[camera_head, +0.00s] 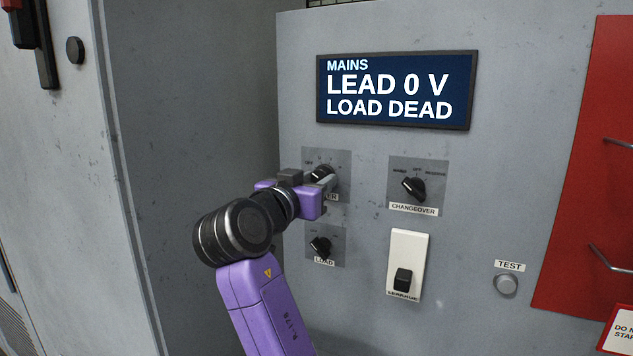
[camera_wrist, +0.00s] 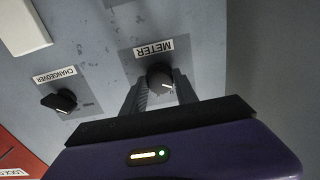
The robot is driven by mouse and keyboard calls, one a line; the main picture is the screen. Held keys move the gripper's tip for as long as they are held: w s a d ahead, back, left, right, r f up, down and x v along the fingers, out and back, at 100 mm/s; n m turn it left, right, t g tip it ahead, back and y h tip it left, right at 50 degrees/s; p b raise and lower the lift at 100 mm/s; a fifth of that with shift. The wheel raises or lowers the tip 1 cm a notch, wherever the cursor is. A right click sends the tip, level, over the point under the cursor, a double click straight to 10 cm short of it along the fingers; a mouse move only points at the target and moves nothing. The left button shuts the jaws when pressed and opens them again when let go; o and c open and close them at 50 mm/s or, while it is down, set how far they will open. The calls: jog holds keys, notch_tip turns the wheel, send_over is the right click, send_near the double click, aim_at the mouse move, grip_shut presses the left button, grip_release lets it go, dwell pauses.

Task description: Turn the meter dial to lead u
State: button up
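The black meter dial (camera_head: 321,173) is on a grey plate in the head view, partly hidden by my gripper (camera_head: 328,184). In the wrist view the dial (camera_wrist: 160,77) shows below its upside-down METER label (camera_wrist: 154,49), with a white pointer mark toward the lower right. My gripper (camera_wrist: 161,90) has a finger on either side of the dial and looks open around it; contact cannot be made out. The display (camera_head: 396,90) reads "MAINS, LEAD 0 V, LOAD DEAD". The dial's position letters are too small or hidden to read.
The changeover knob (camera_head: 413,188) is right of the meter dial, and the load knob (camera_head: 320,246) is below it. A white rocker switch plate (camera_head: 407,248) and a test button (camera_head: 506,284) sit lower right. A red panel with handles (camera_head: 590,170) is at far right.

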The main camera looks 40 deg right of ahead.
jog(key=shift+f+b, duration=0.15)
jog(key=shift+b, duration=0.4)
grip_shut()
jog(key=m+b, duration=0.7)
jog(key=b, duration=0.3)
jog(key=shift+m, duration=0.4)
jog(key=shift+r+b, duration=0.2)
jog(key=shift+b, duration=0.15)
jog(key=o, duration=1.2)
grip_release()
